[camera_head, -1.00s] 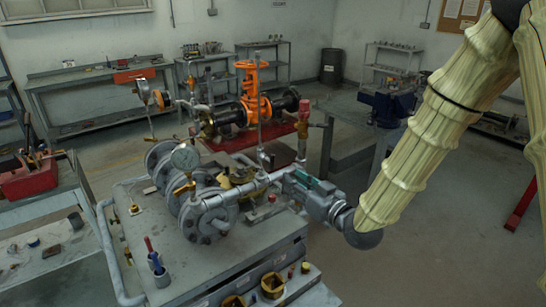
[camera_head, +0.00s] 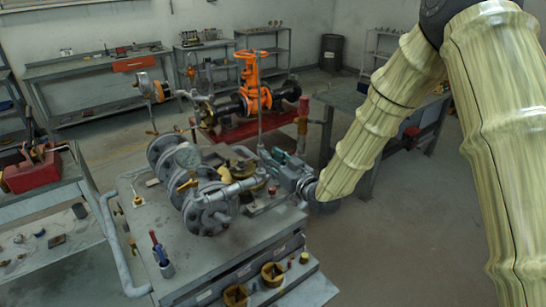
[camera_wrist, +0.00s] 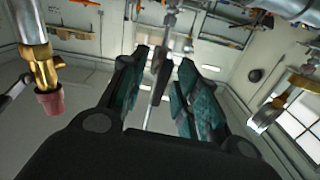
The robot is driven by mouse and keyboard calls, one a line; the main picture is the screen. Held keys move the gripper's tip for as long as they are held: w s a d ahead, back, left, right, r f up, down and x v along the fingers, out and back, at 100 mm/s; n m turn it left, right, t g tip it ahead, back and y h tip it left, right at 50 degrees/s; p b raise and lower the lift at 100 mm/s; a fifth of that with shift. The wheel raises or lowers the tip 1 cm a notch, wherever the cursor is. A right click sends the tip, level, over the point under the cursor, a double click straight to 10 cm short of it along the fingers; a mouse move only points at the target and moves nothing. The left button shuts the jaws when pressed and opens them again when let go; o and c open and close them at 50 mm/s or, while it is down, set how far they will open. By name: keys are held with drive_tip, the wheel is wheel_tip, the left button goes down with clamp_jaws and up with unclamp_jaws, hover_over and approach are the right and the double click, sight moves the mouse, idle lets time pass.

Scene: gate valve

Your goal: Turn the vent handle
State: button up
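My gripper (camera_head: 277,163) reaches in from the right over the pipe rig on the grey bench in the head view. In the wrist view my gripper (camera_wrist: 164,62) shows two teal-padded fingers standing apart. A thin dark grey lever (camera_wrist: 159,80), which looks like the vent handle, stands in the gap between them, below a vertical stem. I see a gap on both sides of it, more clearly on the right; whether a pad touches it is hard to tell. In the head view the handle is too small or hidden behind my gripper to make out.
A red-topped post (camera_head: 302,116) stands close behind. A brass valve (camera_wrist: 42,65) is at the wrist view's left. An orange gate valve (camera_head: 252,85) stands farther back. Floor at right is open.

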clamp_jaws()
drive_tip(key=shift+f+m+b, duration=0.1)
drive_tip(key=shift+m+b, duration=0.2)
drive_tip(key=m+b, duration=0.2)
drive_tip(key=shift+m, duration=0.4)
drive_tip(key=m+b, duration=0.3)
drive_tip(key=m, duration=0.2)
drive_tip(key=shift+f+m, duration=0.1)
drive_tip(key=shift+m, duration=0.2)
drive_tip(key=m+b, duration=0.3)
drive_tip(key=m, duration=0.1)
drive_tip(key=shift+b, duration=0.35)
drive_tip(key=shift+m+b, duration=1.4)
drive_tip(key=shift+m, duration=0.6)
drive_tip(key=shift+r, duration=0.2)
